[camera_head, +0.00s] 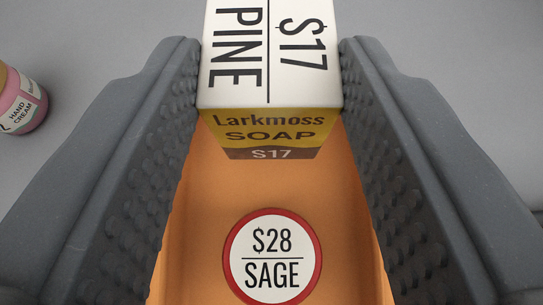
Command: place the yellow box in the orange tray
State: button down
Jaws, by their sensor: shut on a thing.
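The yellow box (268,130) is a soap box with a yellow and brown face reading "Larkmoss SOAP S17" and a white top reading "$17 PINE". My gripper (270,75) is shut on it, with a grey textured finger against each side. The orange tray (210,195) lies below and in front of the box, between the fingers in the picture. Its floor carries a round white label with a red rim, reading "$28 SAGE". The fingers hide the tray's sides, and the box hides its far part. I cannot tell how high the box is above the tray.
A pink jar labelled "HAND CREAM" (22,108) is at the left edge, partly cut off, on the grey counter (90,25). The visible counter to the upper left and upper right is otherwise bare.

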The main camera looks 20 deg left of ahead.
aim_at(271, 147)
jog(key=shift+f+b, duration=0.55)
jog(key=shift+f, duration=1.5)
jog(key=shift+f, duration=0.1)
jog(key=c, duration=0.9)
grip_release()
jog(key=shift+s+r, duration=0.15)
jog(key=shift+r, duration=0.1)
jog(key=p+v, duration=0.2)
jog(key=v, duration=0.9)
jog(key=shift+s+d+p, duration=0.25)
jog(key=shift+s+p, duration=0.05)
jog(key=shift+r, duration=0.1)
